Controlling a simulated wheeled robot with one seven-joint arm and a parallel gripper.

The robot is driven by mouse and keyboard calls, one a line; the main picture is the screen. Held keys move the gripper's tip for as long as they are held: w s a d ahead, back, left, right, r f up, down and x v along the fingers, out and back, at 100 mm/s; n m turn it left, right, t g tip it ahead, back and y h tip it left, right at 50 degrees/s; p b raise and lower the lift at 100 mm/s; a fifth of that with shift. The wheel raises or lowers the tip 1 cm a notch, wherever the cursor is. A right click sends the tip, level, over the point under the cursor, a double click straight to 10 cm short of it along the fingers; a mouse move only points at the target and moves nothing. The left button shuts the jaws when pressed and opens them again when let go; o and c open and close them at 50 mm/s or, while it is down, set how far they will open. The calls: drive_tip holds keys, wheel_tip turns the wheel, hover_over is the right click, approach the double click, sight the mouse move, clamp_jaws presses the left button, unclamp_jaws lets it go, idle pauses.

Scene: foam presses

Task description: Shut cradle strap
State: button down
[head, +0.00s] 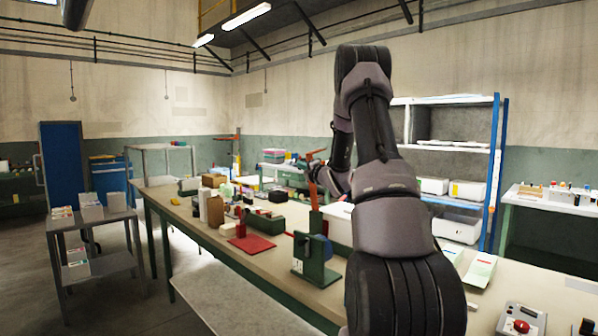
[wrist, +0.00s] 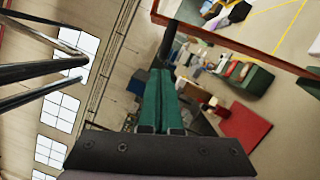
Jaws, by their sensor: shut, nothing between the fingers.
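A green cradle (head: 314,262) with a blue rounded part (head: 319,247) stands on the long bench in the head view. An orange-red strap (head: 314,190) rises upright from it, so it looks raised and open. My gripper is mostly hidden behind my arm in the head view, close to the strap's upper end. In the wrist view my gripper (wrist: 161,75) shows two green fingers shut together, with nothing between them. A red-brown bar (wrist: 235,47), probably the strap, crosses the upper right beyond the fingers. I cannot tell whether they touch.
The bench (head: 268,268) holds a red mat (head: 252,244), a dark green box (head: 264,221) and several small boxes and bottles left of the cradle. A grey cart (head: 92,221) stands at the left. A blue-framed shelf (head: 495,180) stands behind at the right.

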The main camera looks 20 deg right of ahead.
drive_tip(key=shift+d+r, duration=0.1)
drive_tip(key=shift+d, duration=0.15)
drive_tip(key=shift+d, duration=0.1)
